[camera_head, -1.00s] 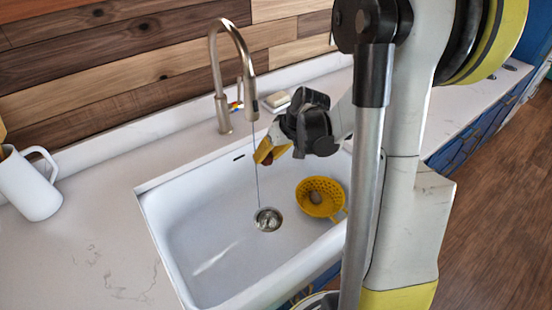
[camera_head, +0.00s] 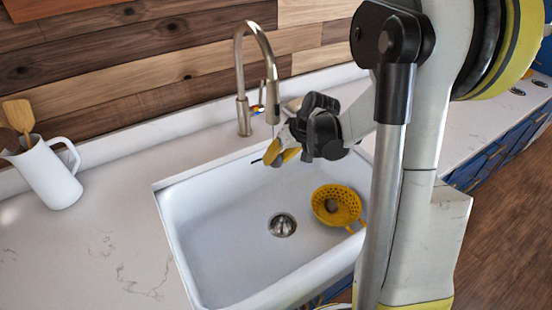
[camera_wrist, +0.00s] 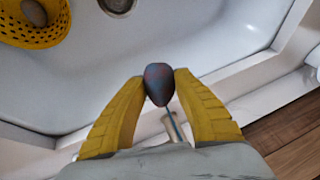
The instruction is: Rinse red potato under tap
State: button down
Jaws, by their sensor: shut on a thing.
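My gripper (camera_head: 280,154) has its yellow fingers shut on the red potato, above the back part of the white sink (camera_head: 225,240). In the wrist view the potato (camera_wrist: 158,82) looks dark, with blue-grey and reddish patches, and sits between the two fingertips. The brushed metal tap (camera_head: 243,112) arches over the back of the sink, its spout just above my fingers. A thin stream of water comes down from it and also shows in the wrist view (camera_wrist: 174,124), running to the potato.
A yellow colander (camera_head: 351,193) with a brownish potato (camera_head: 331,206) in it stands in the sink, right of the drain (camera_head: 282,225). A white jug (camera_head: 48,176) with wooden utensils stands on the counter at the left. The sink's left half is clear.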

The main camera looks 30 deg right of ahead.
jog(key=shift+d, duration=0.1)
jog(key=shift+w+d, duration=0.3)
jog(key=shift+d, duration=0.15)
jog(key=shift+a, duration=0.1)
jog(key=shift+s+a, duration=0.3)
jog(key=shift+a, duration=0.15)
jog(key=shift+w+d, duration=0.1)
jog(key=shift+d, duration=0.05)
jog(key=shift+w+d, duration=0.2)
jog(key=shift+d, duration=0.2)
jog(key=shift+a+b, duration=0.15)
jog(key=shift+b, duration=0.15)
jog(key=shift+s+a, duration=0.3)
jog(key=shift+a, duration=0.1)
jog(key=shift+s, duration=0.1)
